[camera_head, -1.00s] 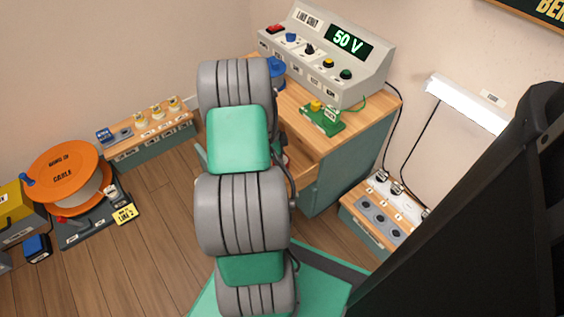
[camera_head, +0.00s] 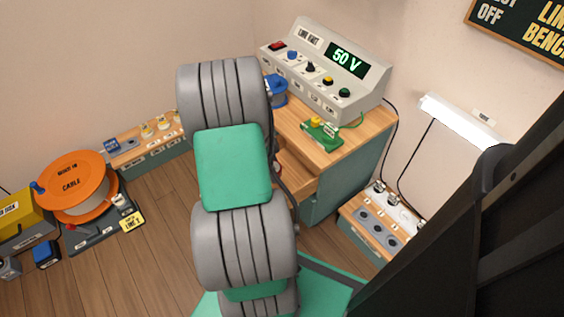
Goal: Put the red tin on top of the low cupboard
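I cannot make out a red tin in the current view; my raised arm covers the middle of the picture. My gripper is not visible either. A wooden-topped cupboard with green sides (camera_head: 345,185) stands right of centre, partly behind my arm, and what looks like an open drawer (camera_head: 302,183) shows at its front. Two lower wooden-topped units are in view, one by the left wall (camera_head: 153,160) and one by the right wall (camera_head: 364,236). I cannot tell which of these is the low cupboard.
A grey line unit (camera_head: 325,75) reading 50 V, a blue spool (camera_head: 277,91) and a small green device (camera_head: 322,134) stand on the cupboard with the drawer. An orange cable reel (camera_head: 76,182) and a yellow box (camera_head: 20,220) are at left. Wooden floor (camera_head: 150,260) is clear left of my arm.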

